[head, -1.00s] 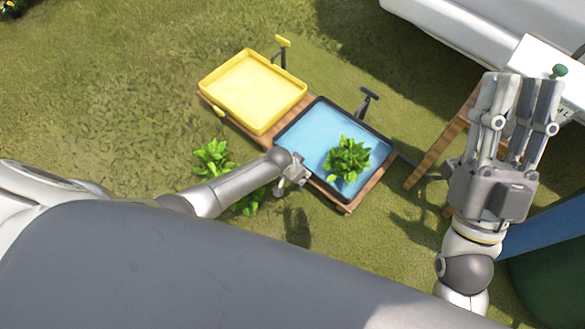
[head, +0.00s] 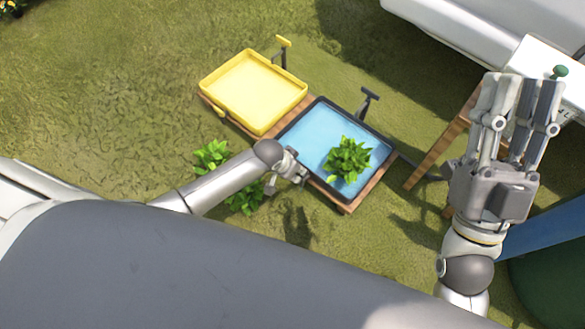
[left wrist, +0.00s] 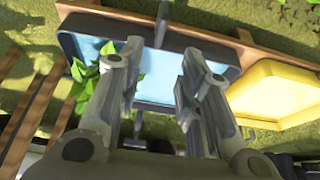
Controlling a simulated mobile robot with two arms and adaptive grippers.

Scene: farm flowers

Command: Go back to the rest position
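My left gripper (head: 288,170) is low over the near left edge of the blue tray (head: 312,130) in the head view, with its fingers partly hidden by its own wrist. In the left wrist view its two fingers (left wrist: 158,75) stand apart with nothing between them, and the blue tray lies beyond them. My right gripper (head: 522,100) is raised at the right of the head view. Its fingers point up the picture and are spread apart, with nothing seen between them.
A green leafy plant (head: 347,160) sits in the blue tray. A yellow tray (head: 253,92) stands beside it on a wooden board. More leafy plants (head: 212,155) are on the grass near my left arm. A wooden-legged white table (head: 548,70) is behind my right gripper. Open grass lies to the left.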

